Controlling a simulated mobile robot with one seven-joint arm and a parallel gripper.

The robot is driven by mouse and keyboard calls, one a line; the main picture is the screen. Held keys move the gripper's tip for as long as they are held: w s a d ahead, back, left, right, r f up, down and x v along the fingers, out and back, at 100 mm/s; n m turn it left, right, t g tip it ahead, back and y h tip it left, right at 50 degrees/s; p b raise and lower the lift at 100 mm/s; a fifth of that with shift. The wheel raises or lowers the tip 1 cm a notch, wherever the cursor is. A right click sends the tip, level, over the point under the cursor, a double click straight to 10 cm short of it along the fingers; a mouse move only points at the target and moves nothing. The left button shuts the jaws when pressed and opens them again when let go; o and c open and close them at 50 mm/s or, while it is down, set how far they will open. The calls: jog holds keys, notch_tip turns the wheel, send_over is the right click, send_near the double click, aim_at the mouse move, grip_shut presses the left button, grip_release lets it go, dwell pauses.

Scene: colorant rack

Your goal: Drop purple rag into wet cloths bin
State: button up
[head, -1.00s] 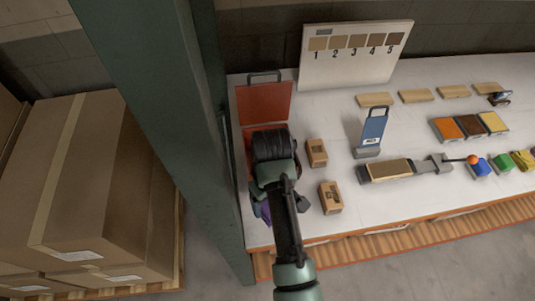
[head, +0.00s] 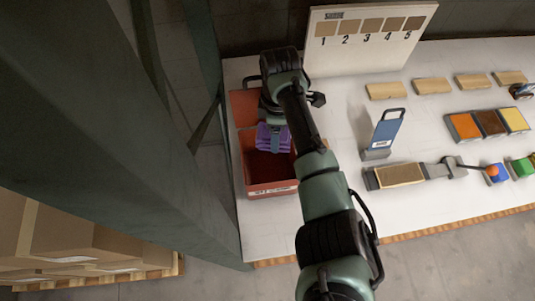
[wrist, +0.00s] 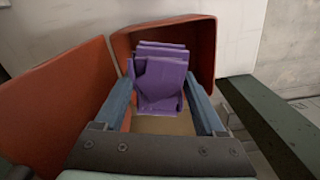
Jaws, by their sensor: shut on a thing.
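The purple rag (head: 273,137) is folded and held by my gripper (head: 274,146) above the opening of the red bin (head: 270,188), at the left end of the table. In the wrist view the rag (wrist: 161,76) sits between the two blue fingers of my gripper (wrist: 160,88), with the bin (wrist: 205,45) beyond it. The bin's red lid (head: 243,108) is open toward the back and also shows in the wrist view (wrist: 60,105). My arm hides part of the bin's right side. I cannot tell how far the rag is above the rim.
A dark green post (head: 110,130) stands close left of the table. A blue upright holder (head: 385,130), a grey tool with a tan block (head: 400,174), wooden blocks (head: 386,91) and color trays (head: 489,123) lie right. A numbered board (head: 370,40) stands behind.

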notch_tip(320, 180, down, 6)
jog(key=b, duration=0.5)
jog(key=shift+s+r, duration=0.1)
jog(key=shift+s, duration=0.05)
jog(key=o, duration=1.2)
jog(key=shift+c, duration=0.2)
notch_tip(320, 180, up, 13)
jog(key=b, duration=0.2)
jog(key=shift+b, duration=0.35)
